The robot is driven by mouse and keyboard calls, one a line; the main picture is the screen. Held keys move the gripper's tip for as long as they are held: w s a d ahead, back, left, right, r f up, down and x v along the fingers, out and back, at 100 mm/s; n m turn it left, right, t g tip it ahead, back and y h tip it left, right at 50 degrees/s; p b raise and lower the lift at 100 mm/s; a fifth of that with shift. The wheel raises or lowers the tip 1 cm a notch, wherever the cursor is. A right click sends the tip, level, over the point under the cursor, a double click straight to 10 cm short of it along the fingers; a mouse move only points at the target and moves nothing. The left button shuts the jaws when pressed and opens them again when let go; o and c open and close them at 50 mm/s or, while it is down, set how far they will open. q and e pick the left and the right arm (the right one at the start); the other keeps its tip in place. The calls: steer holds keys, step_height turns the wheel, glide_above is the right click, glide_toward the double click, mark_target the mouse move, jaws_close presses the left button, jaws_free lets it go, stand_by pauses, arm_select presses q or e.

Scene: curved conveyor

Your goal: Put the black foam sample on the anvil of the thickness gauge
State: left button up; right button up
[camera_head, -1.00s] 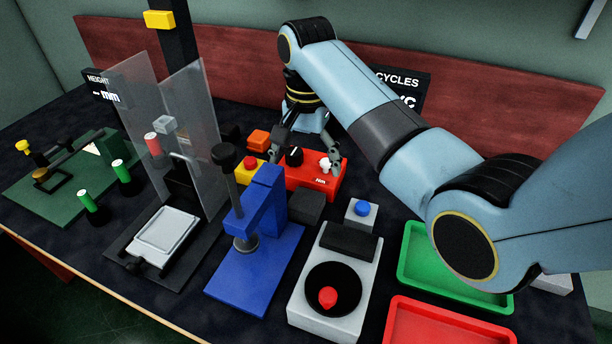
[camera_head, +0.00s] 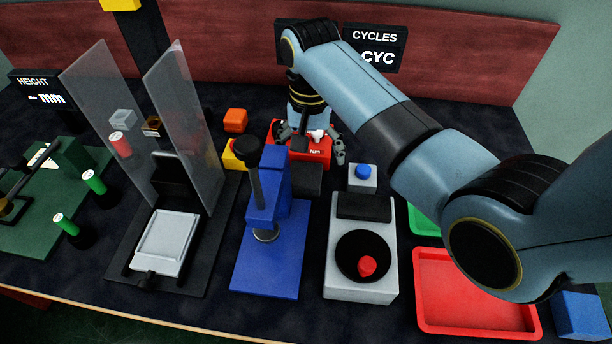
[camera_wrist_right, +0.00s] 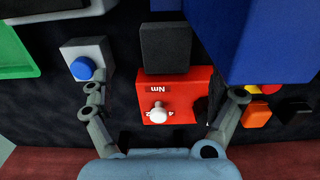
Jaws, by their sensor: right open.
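A black block (camera_head: 307,180), which looks like the foam sample, lies against the front of the red Nm box (camera_head: 318,150). The block shows whole in the right wrist view (camera_wrist_right: 165,48). A blue stand (camera_head: 266,275) with a black-knobbed plunger, apparently the thickness gauge, stands in front and to the left of the block. Its foot (camera_head: 266,235) is low over the base; I cannot make out the anvil clearly. My right gripper (camera_head: 311,143) is open and empty, its fingers on either side of the red box (camera_wrist_right: 168,93). My left gripper is not in view.
A blue-button box (camera_head: 362,178) and a grey device (camera_head: 345,285) with a black dish stand right of the blue stand. A red tray (camera_head: 430,325) is at front right. Clear guard panels (camera_head: 180,130) stand left. An orange block (camera_head: 235,120) lies behind.

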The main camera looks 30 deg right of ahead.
mark_target(305, 174)
steer(key=shift+f, duration=0.85)
steer(key=shift+w+a+f, duration=0.1)
steer(key=shift+f, duration=0.25)
steer(key=shift+w+f, duration=0.1)
steer(key=shift+f, duration=0.2)
steer(key=f, duration=0.3)
steer(key=f+b, duration=0.1)
steer(key=shift+w+a+f, duration=0.1)
steer(key=shift+w+f, duration=0.2)
steer(key=shift+f, duration=0.15)
steer(key=shift+c, duration=0.6)
steer(key=c, duration=0.7)
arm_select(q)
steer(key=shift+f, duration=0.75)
arm_select(e)
steer(key=shift+c, duration=0.2)
